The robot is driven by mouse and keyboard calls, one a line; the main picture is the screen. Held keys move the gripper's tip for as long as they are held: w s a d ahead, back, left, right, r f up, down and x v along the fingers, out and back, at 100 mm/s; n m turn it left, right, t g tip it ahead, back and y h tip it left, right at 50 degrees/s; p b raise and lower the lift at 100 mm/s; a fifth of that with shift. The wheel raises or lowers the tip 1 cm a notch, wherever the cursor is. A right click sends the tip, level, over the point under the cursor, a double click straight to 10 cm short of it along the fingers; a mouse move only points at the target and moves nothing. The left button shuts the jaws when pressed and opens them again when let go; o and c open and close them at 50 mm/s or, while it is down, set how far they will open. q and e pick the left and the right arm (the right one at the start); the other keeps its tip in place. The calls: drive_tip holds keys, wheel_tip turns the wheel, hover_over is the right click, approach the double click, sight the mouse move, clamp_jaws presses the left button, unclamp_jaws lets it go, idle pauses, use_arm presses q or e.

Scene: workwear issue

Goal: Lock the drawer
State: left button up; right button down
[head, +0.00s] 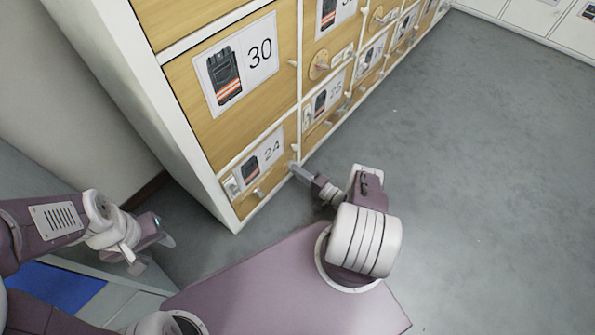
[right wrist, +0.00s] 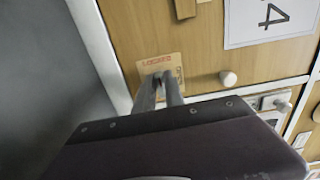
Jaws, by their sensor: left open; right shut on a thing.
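The drawer marked 24 (head: 240,170) is at the bottom near corner of the wooden cabinet and looks flush with its frame. In the right wrist view its front (right wrist: 125,25) carries a small lock plate (right wrist: 173,62) with red lettering that seems to read LOCKED. My right gripper (head: 293,167) is at that plate, at the drawer's lower right corner. In the right wrist view its fingers (right wrist: 158,80) are shut on the small lock piece, mostly hidden between them, so its angle cannot be told. My left gripper (head: 150,248) is open and empty, low left of the cabinet.
A round knob (right wrist: 228,78) and a bar handle (right wrist: 185,8) stick out of the same drawer front. Drawer 30 (head: 190,92) is above, and several more drawers with knobs run off to the right. The grey floor (head: 470,150) at right is clear.

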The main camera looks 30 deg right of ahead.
drive_tip(key=c, duration=1.4)
unclamp_jaws()
drive_tip(key=shift+c, duration=0.2)
drive_tip(key=p+v, duration=0.2)
drive_tip(key=v, duration=0.7)
